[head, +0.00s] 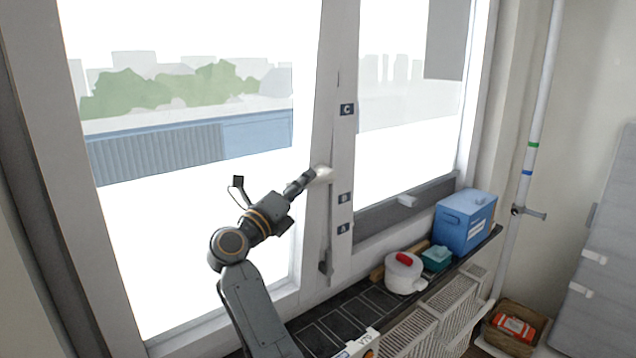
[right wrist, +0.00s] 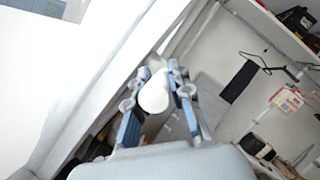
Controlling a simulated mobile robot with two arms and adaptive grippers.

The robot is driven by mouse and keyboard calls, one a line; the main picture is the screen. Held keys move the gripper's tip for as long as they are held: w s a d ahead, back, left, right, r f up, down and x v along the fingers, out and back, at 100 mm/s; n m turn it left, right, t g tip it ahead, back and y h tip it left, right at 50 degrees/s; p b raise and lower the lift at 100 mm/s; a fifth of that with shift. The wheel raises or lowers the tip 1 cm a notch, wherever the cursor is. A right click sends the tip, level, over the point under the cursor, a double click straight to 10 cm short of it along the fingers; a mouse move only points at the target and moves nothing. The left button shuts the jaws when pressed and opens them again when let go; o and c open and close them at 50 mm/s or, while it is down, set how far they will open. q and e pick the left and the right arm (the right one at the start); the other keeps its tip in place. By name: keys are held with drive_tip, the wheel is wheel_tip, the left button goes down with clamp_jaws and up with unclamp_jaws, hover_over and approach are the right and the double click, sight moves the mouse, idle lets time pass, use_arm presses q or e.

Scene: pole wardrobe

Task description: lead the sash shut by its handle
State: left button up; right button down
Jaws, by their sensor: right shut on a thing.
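The window sash (head: 310,235) is the large pane on the left in the head view, with a pale frame. Its right edge appears close to the post (head: 343,150) marked A, B and C; I cannot tell how wide any gap is. The pale, rounded handle (head: 325,172) sticks out near that edge. My right gripper (head: 316,175) is shut on the handle. In the right wrist view the handle's white end (right wrist: 155,92) sits between the two fingers. The fingers hide part of the handle. My left gripper is not in view.
On the sill at right stand a white pot (head: 402,274) with a red top, a teal box (head: 437,258) and a blue box (head: 465,222). Radiators (head: 408,335) lie below. A pole (head: 540,100) and a basket (head: 515,335) are farther right.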

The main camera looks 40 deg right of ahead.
sight(294, 167)
drive_tip(key=shift+n+t+y, duration=0.3)
drive_tip(key=shift+n, duration=0.6)
drive_tip(key=shift+w+a+r+p, duration=0.15)
drive_tip(key=shift+w+p, duration=0.1)
drive_tip(key=shift+w, duration=0.7)
drive_tip(key=shift+w+r+p, duration=0.2)
drive_tip(key=shift+w+p, duration=0.05)
drive_tip(key=shift+w, duration=0.65)
drive_tip(key=shift+w+a+r+p, duration=0.15)
drive_tip(key=shift+w+p, duration=0.1)
drive_tip(key=shift+w, duration=0.7)
drive_tip(key=c, duration=1.2)
unclamp_jaws()
drive_tip(key=shift+w, duration=0.1)
drive_tip(key=shift+w+f, duration=0.1)
drive_tip(key=shift+s+d+p, duration=0.15)
drive_tip(key=shift+s+p, duration=0.35)
drive_tip(key=shift+s, duration=0.5)
drive_tip(key=shift+s+d+p, duration=0.1)
drive_tip(key=shift+s+p, duration=0.35)
drive_tip(key=shift+s, duration=0.55)
drive_tip(key=shift+s+d+p, duration=0.2)
drive_tip(key=shift+s+p, duration=0.8)
drive_tip(key=shift+s, duration=1.65)
